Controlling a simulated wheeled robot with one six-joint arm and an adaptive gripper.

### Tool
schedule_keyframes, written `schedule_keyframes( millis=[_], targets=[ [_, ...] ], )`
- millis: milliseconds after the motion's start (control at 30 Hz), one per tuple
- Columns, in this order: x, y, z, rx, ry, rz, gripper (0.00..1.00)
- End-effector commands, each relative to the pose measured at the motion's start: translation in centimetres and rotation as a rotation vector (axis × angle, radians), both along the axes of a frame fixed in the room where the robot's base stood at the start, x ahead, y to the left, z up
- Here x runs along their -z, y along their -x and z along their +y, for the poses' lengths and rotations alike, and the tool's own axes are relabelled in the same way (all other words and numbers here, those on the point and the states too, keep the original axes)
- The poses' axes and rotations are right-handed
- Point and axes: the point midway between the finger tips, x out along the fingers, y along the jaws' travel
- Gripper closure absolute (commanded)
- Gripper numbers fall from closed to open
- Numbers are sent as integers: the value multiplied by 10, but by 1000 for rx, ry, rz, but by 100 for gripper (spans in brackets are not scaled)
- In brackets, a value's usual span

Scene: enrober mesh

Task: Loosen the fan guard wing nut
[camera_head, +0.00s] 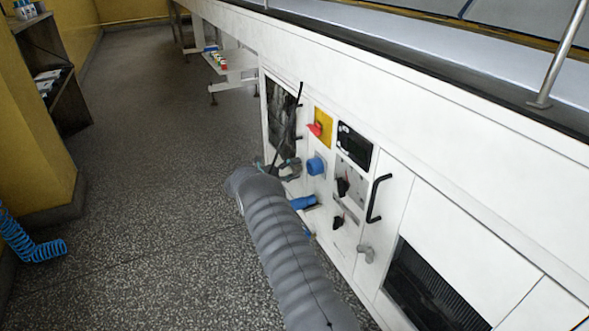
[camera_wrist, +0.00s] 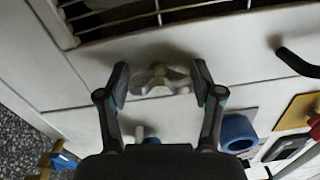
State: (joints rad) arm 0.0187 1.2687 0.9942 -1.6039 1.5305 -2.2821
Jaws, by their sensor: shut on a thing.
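The wing nut (camera_wrist: 160,79) is pale metal with rounded wings. It sits on the white panel just below a barred fan guard (camera_wrist: 150,18) in the wrist view. In the head view my gripper (camera_head: 292,169) is at the white machine front, below the dark guard opening (camera_head: 281,118). I cannot make out the wing nut there.
A blue round fitting (camera_head: 316,166) is close right of my gripper, with a yellow panel and red switch (camera_head: 320,127) above it. A black handle (camera_head: 376,198) sticks out further right. The speckled floor (camera_head: 150,140) to the left is open.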

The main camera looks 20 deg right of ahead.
Motion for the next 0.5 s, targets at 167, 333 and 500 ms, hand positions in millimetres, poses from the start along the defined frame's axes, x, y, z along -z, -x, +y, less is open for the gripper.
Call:
schedule_keyframes(
  millis=[167, 333, 500],
  targets=[
    [0, -1, -1, -1, 3, 95, 69],
    [0, -1, -1, -1, 6, 151, 69],
    [0, -1, -1, -1, 7, 177, 69]
  ],
)
